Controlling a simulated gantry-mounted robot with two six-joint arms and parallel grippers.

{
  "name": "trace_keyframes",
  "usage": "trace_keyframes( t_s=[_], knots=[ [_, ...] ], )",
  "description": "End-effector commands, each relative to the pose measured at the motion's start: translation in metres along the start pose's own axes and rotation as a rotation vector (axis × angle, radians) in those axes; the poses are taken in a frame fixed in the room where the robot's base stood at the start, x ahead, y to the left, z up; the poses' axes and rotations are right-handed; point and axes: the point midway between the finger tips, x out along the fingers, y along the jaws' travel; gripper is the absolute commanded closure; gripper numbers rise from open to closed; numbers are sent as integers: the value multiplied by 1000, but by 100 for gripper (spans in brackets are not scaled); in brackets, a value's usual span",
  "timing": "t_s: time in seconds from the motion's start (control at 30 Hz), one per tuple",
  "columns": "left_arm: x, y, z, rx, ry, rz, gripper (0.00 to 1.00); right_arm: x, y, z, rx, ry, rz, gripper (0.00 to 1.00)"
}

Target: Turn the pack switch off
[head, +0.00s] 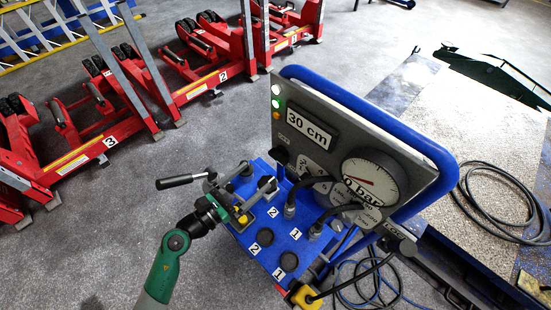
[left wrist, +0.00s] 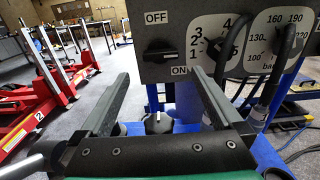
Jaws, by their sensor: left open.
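The pack switch (left wrist: 170,50) is a black knob on the grey panel in the left wrist view. The OFF label is above it to the left and the ON label is below it. Its handle lies roughly sideways; which label it points to is hard to tell. In the head view the switch (head: 281,156) is a small dark knob at the panel's lower left. My left gripper (head: 257,179) is open and empty, its fingers reaching toward the panel. In the left wrist view the fingers (left wrist: 160,82) stand either side of the switch, apart from it. My right gripper is not in view.
A blue deck (head: 244,226) with knobs and a black-handled lever (head: 180,181) lies below the panel. Dark hoses (head: 292,196) rise near the gripper. Red jacks (head: 110,120) stand left on grey floor.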

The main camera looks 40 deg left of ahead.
Motion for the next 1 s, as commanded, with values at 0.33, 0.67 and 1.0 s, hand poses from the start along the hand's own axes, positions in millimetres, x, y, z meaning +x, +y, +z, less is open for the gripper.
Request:
trace_keyframes(
  t_s=[0.33, 0.67, 1.0],
  knots=[
    [76, -1, 0, 1, -4, -3, 0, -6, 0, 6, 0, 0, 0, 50],
    [94, -1, 1, -1, -2, -1, 0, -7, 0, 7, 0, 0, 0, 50],
    [94, -1, 1, -1, -2, -1, 41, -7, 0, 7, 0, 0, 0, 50]
  ],
)
